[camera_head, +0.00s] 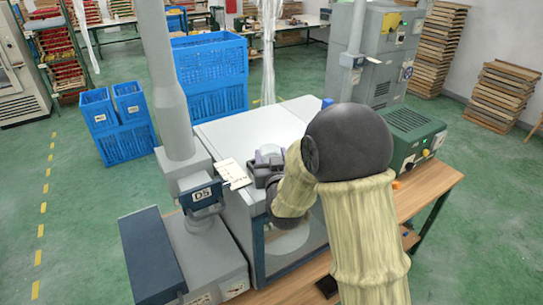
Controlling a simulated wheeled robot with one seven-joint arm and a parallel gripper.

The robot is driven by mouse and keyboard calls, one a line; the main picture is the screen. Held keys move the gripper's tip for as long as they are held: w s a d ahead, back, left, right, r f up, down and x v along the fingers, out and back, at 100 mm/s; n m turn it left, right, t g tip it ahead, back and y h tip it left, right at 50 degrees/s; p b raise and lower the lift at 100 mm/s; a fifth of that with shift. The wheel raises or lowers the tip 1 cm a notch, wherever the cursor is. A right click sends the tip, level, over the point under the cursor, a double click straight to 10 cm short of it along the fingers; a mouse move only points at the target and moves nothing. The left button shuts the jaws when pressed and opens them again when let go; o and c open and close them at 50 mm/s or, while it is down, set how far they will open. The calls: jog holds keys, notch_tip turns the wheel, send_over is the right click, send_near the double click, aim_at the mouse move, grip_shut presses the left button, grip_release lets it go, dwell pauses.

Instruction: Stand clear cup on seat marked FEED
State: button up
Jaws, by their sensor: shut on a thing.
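My gripper (265,162) is over the top of the grey-white cabinet, partly hidden by my own arm. It is shut on a small pale, see-through round thing that looks like the clear cup (271,150). Only its upper part shows, and I cannot tell if its base touches the surface below. A white card (234,173) with dark print lies just left of the gripper; its words are too small to read. I cannot make out a seat marked FEED; my arm hides much of the cabinet's right side.
A grey post (170,90) with a D5 sign (203,196) rises at left. Blue crates (208,62) stand behind. Green floor is free at far left.

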jog(key=o, duration=1.1)
jog(key=shift+c, duration=0.2)
jog(key=shift+r+p, duration=0.1)
jog(key=shift+p, duration=0.2)
jog(key=shift+s+b, duration=0.3)
jog(key=shift+b, duration=0.1)
jog(key=b+v, duration=0.6)
jog(key=v, duration=0.5)
jog(key=shift+s, duration=0.25)
jog(key=shift+d, duration=0.1)
